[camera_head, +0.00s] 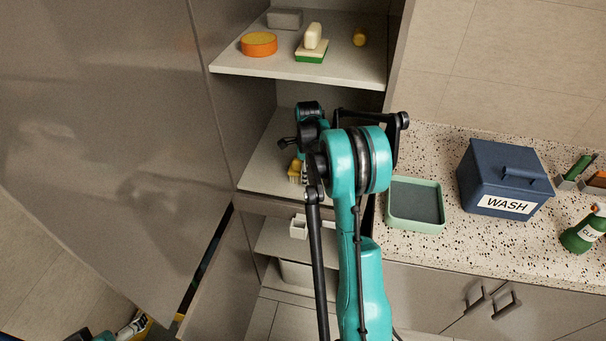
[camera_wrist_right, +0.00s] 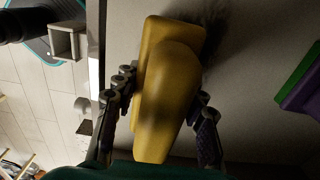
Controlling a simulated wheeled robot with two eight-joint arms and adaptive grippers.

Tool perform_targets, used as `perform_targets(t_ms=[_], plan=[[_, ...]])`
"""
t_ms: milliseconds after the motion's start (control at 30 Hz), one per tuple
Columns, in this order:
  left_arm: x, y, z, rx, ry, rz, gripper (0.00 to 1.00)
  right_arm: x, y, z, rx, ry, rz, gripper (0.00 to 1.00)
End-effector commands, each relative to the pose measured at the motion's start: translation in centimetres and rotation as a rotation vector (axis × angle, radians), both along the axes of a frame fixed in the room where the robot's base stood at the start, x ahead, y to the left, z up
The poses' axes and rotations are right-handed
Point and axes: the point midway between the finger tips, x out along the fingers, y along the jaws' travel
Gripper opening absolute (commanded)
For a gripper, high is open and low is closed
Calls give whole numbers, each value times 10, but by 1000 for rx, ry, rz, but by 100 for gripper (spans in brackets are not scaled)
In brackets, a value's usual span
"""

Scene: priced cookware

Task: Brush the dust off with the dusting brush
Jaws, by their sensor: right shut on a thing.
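The dusting brush is yellow and fills the middle of the right wrist view (camera_wrist_right: 168,85). My right gripper (camera_wrist_right: 165,120) is shut on it, with one finger on each side of the brush. A dark dusty smudge (camera_wrist_right: 212,22) lies on the shelf surface just past the brush's far end. In the head view a small yellow part of the brush (camera_head: 294,170) shows low over the middle shelf (camera_head: 262,177). My own right arm hides most of the gripper and much of that shelf there. My left gripper is not seen clearly in either view.
The upper shelf (camera_head: 290,72) holds an orange round sponge (camera_head: 259,44), a green-based scrub brush (camera_head: 312,45) and a grey block (camera_head: 284,18). A green tray (camera_head: 416,222) and a blue WASH box (camera_head: 497,178) stand on the speckled counter. The purple-green object (camera_wrist_right: 302,82) sits right of the gripper.

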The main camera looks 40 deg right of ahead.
Motion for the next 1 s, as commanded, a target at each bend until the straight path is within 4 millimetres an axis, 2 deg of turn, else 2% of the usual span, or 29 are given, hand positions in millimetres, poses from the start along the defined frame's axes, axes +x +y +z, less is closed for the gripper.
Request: perform_targets(t_ms=[333,1000], plan=[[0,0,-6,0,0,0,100,-21,-18,-3,0,0,-1,18],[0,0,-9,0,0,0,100,-50,-43,-1,0,0,0,18]])
